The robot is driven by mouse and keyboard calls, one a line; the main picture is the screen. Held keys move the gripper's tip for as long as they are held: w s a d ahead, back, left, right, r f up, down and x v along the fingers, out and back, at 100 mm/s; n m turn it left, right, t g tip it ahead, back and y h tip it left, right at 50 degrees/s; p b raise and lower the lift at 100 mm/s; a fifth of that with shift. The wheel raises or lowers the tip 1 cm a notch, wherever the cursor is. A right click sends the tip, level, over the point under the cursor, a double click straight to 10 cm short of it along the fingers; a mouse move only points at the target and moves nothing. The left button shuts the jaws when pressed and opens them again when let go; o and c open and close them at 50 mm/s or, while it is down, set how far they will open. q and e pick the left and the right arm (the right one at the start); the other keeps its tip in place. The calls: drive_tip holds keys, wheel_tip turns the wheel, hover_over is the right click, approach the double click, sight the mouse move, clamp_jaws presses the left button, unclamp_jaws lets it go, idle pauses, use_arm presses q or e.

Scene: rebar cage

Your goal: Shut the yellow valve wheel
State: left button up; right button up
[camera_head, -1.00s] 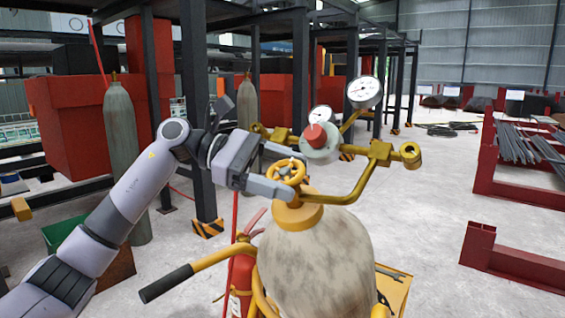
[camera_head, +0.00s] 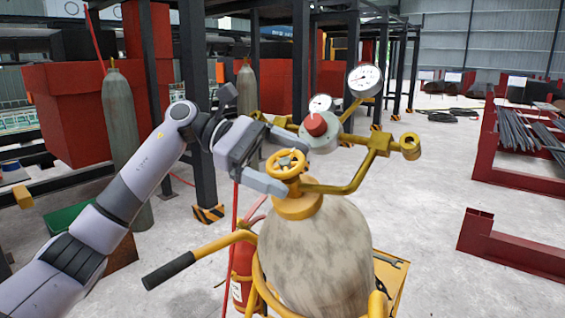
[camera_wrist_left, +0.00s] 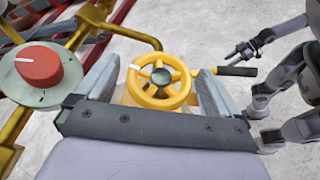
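The yellow valve wheel (camera_head: 286,164) sits on top of the mottled gas cylinder (camera_head: 318,255). In the left wrist view the wheel (camera_wrist_left: 147,92) has a dark hub and a white mark on its rim. My left gripper (camera_head: 277,162) is open, with one finger on each side of the wheel. The left wrist view shows the wheel between my left gripper's fingers (camera_wrist_left: 158,90), with a gap at the left finger and a narrower one at the right. Part of my right arm (camera_wrist_left: 290,85) shows at the right edge there; its gripper state is unclear.
A red knob (camera_head: 316,124) on a regulator, brass pipes (camera_head: 365,165) and white gauges (camera_head: 364,79) stand close behind the wheel. A black-gripped cart handle (camera_head: 168,270) reaches out to the left. A red extinguisher (camera_head: 243,265) stands beside the cylinder.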

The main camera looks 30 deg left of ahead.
use_arm(q)
drive_tip(key=b+v, duration=0.1)
drive_tip(key=v, duration=0.6)
drive_tip(key=shift+a, duration=0.1)
drive_tip(key=shift+s, duration=0.1)
idle(0.5)
